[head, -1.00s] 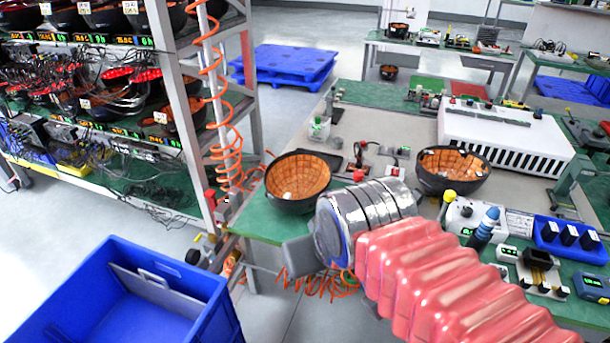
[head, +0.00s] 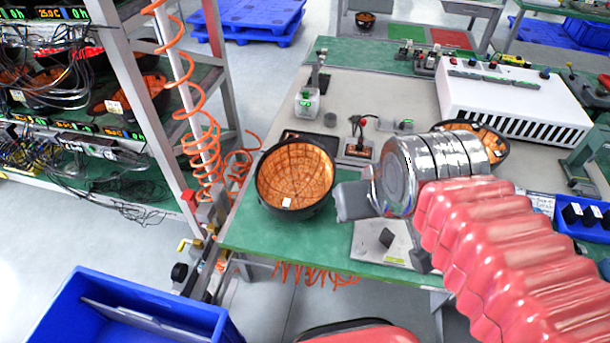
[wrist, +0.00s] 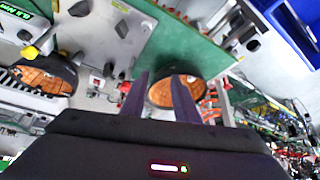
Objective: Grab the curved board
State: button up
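Two bowl-shaped curved boards, orange inside with black shells, are on the workbench. The nearer one (head: 296,178) sits open side up near the bench's left front corner, with a small white tag inside; it also shows in the wrist view (wrist: 163,93). The other (head: 492,143) is farther right, partly hidden behind my arm; it is at the left of the wrist view (wrist: 42,78). My gripper (wrist: 160,86) is open and empty, its two dark fingers apart and pointing toward the nearer board. In the head view, my arm's end is just right of that board; its fingers are not clear there.
The green-edged workbench (head: 270,238) carries a white slotted box (head: 520,105), a small bottle-like device (head: 307,102) and a grey plate (head: 365,240). A shelving rack with a coiled orange hose (head: 186,100) stands left. A blue bin (head: 70,310) is on the floor, front left.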

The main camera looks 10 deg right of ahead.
jog(key=shift+w, duration=0.2)
jog(key=g+y, duration=0.1)
jog(key=y, duration=0.1)
send_near(335, 169)
notch_tip(335, 169, up, 2)
jog(key=shift+s+d+r, duration=0.15)
jog(key=shift+s+r, duration=0.05)
jog(key=shift+s, duration=0.25)
jog(key=shift+x, duration=4.3)
